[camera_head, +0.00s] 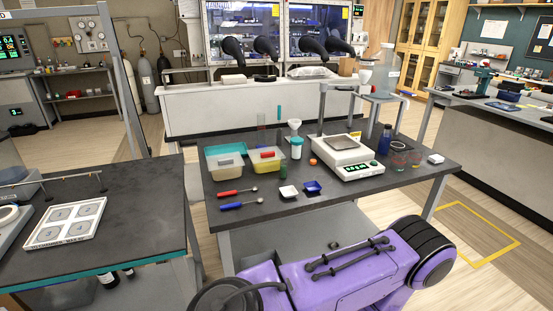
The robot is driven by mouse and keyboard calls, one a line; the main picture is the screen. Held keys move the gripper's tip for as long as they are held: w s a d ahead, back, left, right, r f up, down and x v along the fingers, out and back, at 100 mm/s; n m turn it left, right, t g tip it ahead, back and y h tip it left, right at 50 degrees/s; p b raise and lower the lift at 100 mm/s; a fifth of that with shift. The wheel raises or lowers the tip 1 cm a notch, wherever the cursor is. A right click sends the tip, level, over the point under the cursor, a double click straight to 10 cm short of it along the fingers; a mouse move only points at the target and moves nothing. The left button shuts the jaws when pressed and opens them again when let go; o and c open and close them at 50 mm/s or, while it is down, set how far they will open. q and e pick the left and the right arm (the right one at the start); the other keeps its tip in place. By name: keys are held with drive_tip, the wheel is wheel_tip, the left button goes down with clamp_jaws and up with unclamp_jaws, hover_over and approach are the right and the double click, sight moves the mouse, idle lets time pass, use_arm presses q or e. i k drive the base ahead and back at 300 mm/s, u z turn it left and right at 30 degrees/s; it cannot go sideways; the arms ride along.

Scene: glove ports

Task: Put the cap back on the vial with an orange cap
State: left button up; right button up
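A small orange cap (312,161) lies on the dark table, just left of the white balance. It is too small to tell which way up it lies. A small dark green upright thing (283,165), possibly a vial, stands in front of the yellow-lidded tub. A white container with a teal band (297,152) stands behind the orange cap. I cannot tell which of these, if either, is the vial for the orange cap. Neither of my grippers shows in this view.
The table (330,196) also holds a balance (345,158), two tubs (225,172), red and blue tools (238,205), white and blue dishes (288,191), a dark bottle (385,138) and glass beakers (400,158). Its front edge is mostly clear. Another bench (140,235) stands left, across a narrow gap.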

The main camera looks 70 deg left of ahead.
sight(283, 161)
drive_tip(key=u, duration=0.05)
drive_tip(key=k, duration=0.4)
drive_tip(key=u, duration=1.4)
